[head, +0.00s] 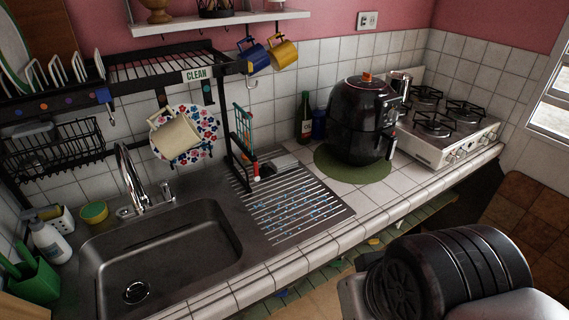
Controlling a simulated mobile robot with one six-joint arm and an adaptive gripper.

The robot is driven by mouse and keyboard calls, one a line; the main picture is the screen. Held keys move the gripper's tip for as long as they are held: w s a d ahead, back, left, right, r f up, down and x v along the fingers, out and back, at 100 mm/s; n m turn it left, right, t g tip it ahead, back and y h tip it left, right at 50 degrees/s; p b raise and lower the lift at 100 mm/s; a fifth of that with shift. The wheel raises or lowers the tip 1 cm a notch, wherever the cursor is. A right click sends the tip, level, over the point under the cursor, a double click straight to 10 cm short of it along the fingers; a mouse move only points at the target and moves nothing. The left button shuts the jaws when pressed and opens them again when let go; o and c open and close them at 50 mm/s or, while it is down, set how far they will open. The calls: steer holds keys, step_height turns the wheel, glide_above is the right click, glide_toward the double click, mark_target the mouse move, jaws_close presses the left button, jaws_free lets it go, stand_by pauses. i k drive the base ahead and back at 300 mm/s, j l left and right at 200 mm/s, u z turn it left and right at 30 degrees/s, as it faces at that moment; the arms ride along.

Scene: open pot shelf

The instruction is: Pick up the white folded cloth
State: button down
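I cannot clearly make out a white folded cloth. A small pale grey-white flat item (284,162) lies at the back of the drainboard, beside the black rack post, and may be the cloth; it is too small to tell. My gripper is out of the picture; only a dark ribbed part of my arm shows at the lower right, in front of the counter.
The steel sink (165,254) has a tall faucet (136,182). A black rack (235,130) stands over the ribbed drainboard (290,205). A black air fryer (358,125) on a green mat and a white stove (440,130) stand right. Counter tiles before the fryer are clear.

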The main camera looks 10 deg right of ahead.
mark_target(286, 162)
steer(key=i+l+u, duration=0.4)
steer(key=i+l, duration=0.15)
steer(key=l, duration=0.15)
steer(key=i+l+u, duration=0.15)
steer(key=l, duration=0.25)
steer(key=i+l+u, duration=0.2)
steer(key=i+l, duration=0.15)
steer(key=l, duration=0.1)
